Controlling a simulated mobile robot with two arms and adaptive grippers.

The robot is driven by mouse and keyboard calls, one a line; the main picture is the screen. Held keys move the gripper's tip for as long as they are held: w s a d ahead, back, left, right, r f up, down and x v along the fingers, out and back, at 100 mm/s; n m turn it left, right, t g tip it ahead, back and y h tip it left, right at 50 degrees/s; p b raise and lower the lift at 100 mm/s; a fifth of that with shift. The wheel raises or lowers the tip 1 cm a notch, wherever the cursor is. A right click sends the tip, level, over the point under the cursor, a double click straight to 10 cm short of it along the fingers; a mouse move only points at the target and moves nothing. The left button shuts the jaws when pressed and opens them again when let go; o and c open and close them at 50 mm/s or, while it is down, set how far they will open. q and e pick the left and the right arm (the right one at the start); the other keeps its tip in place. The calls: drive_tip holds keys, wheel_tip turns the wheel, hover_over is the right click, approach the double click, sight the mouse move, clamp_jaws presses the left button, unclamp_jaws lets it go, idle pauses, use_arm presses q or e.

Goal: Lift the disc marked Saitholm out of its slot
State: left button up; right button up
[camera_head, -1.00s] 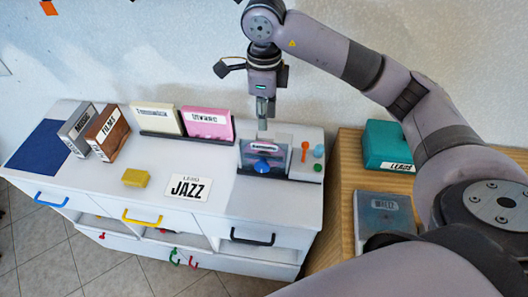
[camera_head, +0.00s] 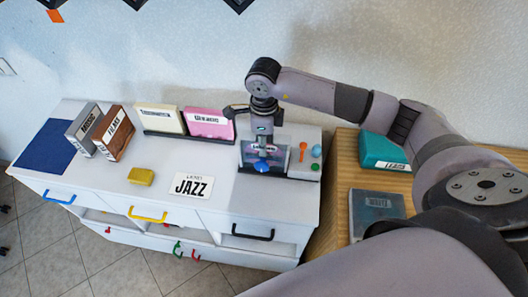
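A disc case (camera_head: 252,156) with a dark, pinkish cover stands upright in a grey slot stand (camera_head: 290,178) at the right end of the white cabinet. Its small white label at the top edge, too small to read surely, is now partly hidden by my gripper. My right gripper (camera_head: 263,141) points down at the case's top edge, with its fingertips at the label. I cannot tell whether the fingers are apart or closed on the case. My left gripper is not in view.
A pink case (camera_head: 208,126) and a cream case (camera_head: 160,121) stand to the left. A JAZZ card (camera_head: 192,186) and yellow block (camera_head: 140,177) lie in front. A teal box (camera_head: 380,148) sits right.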

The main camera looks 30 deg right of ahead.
drive_tip(key=c, duration=0.5)
clamp_jaws()
